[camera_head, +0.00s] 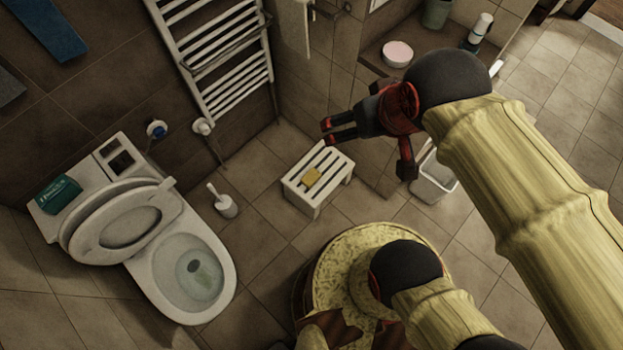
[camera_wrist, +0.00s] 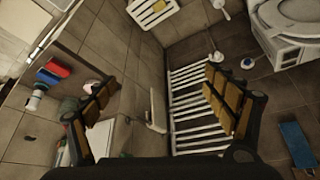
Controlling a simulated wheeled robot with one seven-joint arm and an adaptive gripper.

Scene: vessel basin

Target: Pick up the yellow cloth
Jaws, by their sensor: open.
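The yellow cloth (camera_head: 311,179) is a small folded piece lying on a white slatted stool (camera_head: 332,178) on the tiled floor. In the wrist view the stool (camera_wrist: 150,16) shows at the top edge, and a bit of the cloth (camera_wrist: 159,6) shows on it. My gripper (camera_head: 327,132) is in the air, above and slightly right of the cloth in the head view, apart from it. In the wrist view my two fingers (camera_wrist: 160,85) are spread wide with nothing between them.
A white toilet (camera_head: 195,275) with raised lid stands left, a toilet brush (camera_head: 222,202) between it and the stool. A towel rail (camera_head: 225,65) is on the wall behind. A white bin (camera_head: 434,180) stands right of the stool. Floor in front of the stool is bare.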

